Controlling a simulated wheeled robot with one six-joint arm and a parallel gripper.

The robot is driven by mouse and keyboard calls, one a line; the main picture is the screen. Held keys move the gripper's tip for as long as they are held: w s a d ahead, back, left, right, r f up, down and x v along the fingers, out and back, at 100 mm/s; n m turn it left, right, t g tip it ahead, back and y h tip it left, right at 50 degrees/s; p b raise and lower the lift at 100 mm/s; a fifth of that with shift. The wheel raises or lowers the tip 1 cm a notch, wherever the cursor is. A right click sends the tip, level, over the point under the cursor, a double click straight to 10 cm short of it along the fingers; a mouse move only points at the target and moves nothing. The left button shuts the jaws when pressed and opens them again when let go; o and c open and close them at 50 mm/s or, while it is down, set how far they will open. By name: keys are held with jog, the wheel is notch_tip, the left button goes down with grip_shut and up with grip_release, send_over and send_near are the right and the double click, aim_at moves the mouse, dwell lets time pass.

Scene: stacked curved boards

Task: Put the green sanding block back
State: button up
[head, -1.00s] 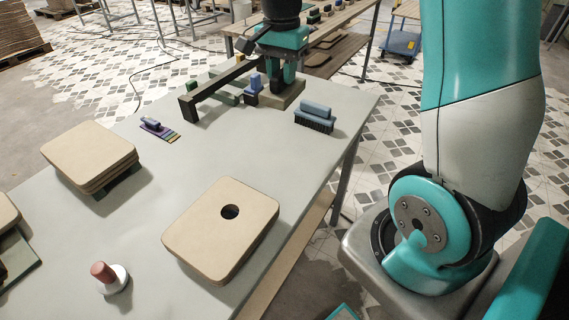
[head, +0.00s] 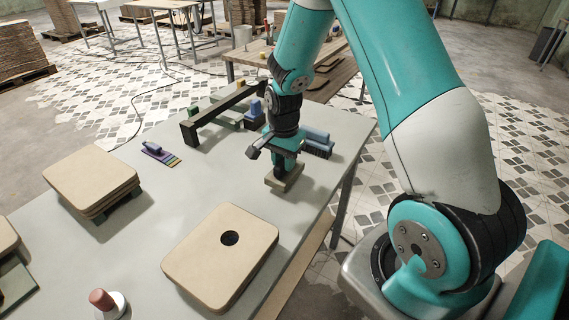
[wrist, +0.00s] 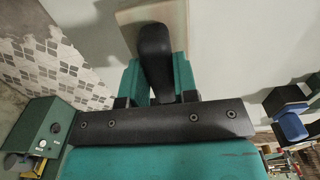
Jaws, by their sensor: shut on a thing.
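My gripper (head: 283,166) is shut on the handle of a block with a pale tan base (head: 284,180). It holds the block over the grey worktable (head: 150,240), right of the middle; I cannot tell whether the base touches the tabletop. In the wrist view, the dark handle (wrist: 154,48) stands between my teal fingers, with the tan base (wrist: 126,22) beyond it. No green shows clearly on the held block. A dark rack bar (head: 222,107) stands at the table's far end, with a small green piece (head: 193,112) and a blue-topped block (head: 253,113) beside it.
A blue brush (head: 317,141) stands just behind my gripper, near the right edge. A board with a hole (head: 205,268) lies in front, and a stack of curved boards (head: 92,178) to the left. Coloured strips (head: 161,154) and a red-topped knob (head: 102,299) are also there.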

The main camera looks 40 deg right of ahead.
jog(key=shift+f, duration=0.85)
jog(key=shift+f, duration=0.2)
jog(key=o, duration=0.9)
jog(key=shift+o, duration=0.2)
jog(key=shift+r, duration=0.15)
